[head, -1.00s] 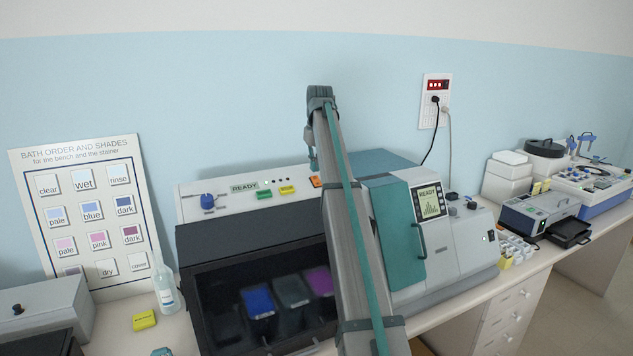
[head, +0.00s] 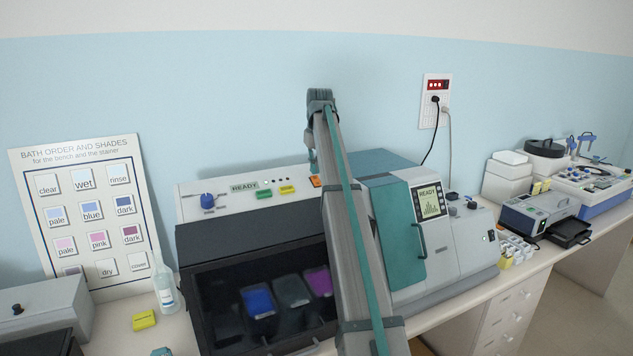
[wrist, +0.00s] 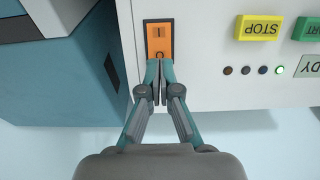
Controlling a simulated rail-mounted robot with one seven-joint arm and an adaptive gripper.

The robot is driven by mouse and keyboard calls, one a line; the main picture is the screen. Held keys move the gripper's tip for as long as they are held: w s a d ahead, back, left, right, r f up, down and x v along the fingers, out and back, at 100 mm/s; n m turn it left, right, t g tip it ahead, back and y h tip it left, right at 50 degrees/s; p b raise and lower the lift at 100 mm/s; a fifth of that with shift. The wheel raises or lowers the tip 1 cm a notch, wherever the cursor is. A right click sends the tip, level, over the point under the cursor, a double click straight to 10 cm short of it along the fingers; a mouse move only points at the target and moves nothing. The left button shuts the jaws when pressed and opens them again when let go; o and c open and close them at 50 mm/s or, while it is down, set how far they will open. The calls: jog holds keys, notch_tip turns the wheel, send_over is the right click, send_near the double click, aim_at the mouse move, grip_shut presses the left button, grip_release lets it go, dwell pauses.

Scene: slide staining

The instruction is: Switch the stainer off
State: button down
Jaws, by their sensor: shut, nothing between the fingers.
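The stainer (head: 245,213) is the long light grey and dark machine at the back of the bench. Its orange switch (head: 315,182) sits at the right end of its panel. In the wrist view the orange rocker switch (wrist: 159,32) stands in a dark frame, with a bar mark on the upper part. My gripper (wrist: 158,66) is shut and empty, its tips at the lower end of the switch; I cannot tell whether they touch it. The panel's READY label (head: 244,187) is pale green, and one small green lamp (wrist: 279,70) is lit.
A teal and grey machine (head: 400,235) with a READY screen stands close to the right.

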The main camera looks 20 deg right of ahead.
aim_at(315, 177)
jog(key=shift+f, duration=0.75)
dwell(0.3)
jog(key=shift+r, duration=0.1)
jog(key=shift+r+p, duration=0.4)
jog(key=shift+r, duration=3.05)
